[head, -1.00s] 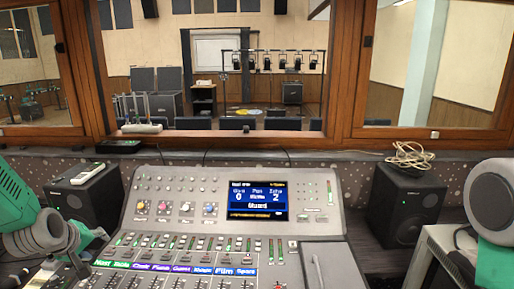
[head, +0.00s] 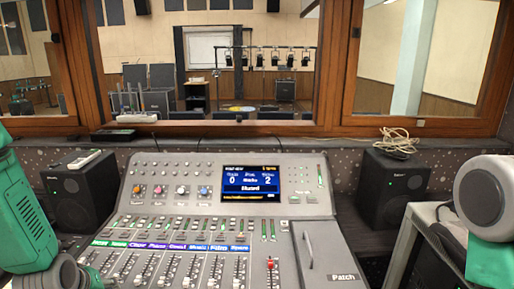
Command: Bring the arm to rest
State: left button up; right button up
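My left arm (head: 28,215), green and grey, comes in at the lower left beside the mixing console (head: 215,195). Its gripper is at the bottom edge near the console's left side, mostly cut off, so its fingers are unclear. My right arm (head: 485,205) shows a grey joint and green link at the right edge. Dark parts by the grey stand may be its gripper, but the fingers cannot be made out. I see nothing held by either arm. The console's screen (head: 251,182) reads "Muted" with 0 and 2.
Several faders (head: 190,268) and one red-capped fader (head: 270,265) line the console's front. Black speakers stand left (head: 82,192) and right (head: 390,185). A grey stand (head: 405,238) is at the right.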

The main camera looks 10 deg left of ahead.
pick_arm(q)
jog(key=s+d+f+m+g+b, duration=0.2)
jog(key=s+d+f+m+b, duration=0.1)
jog(key=s+f, duration=0.4)
jog(key=s+d+f+m+g+h+b, duration=0.1)
jog(key=s+d+f+m+b, duration=0.2)
jog(key=s+d+f, duration=0.3)
jog(key=s+d+f+m+g+b, duration=0.2)
jog(key=s+d+f, duration=0.3)
jog(key=s+f, duration=0.4)
jog(key=s+m+b, duration=0.1)
jog(key=s, duration=0.2)
jog(key=shift+g, duration=0.3)
jog(key=shift+d, duration=0.15)
